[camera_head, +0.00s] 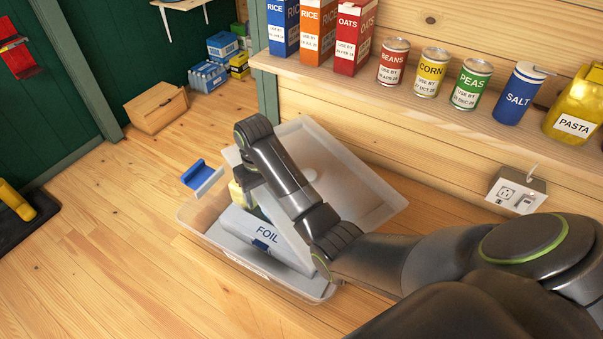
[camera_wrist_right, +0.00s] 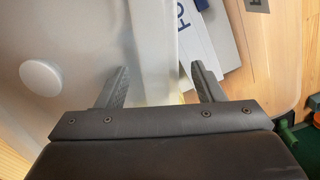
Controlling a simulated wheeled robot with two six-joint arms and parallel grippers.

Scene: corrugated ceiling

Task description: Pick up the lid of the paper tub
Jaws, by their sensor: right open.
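My left gripper is out of view.
A wooden shelf (camera_head: 440,119) above the tub carries boxes, cans, salt and pasta. An outlet box (camera_head: 516,190) sits on the wall to the right.

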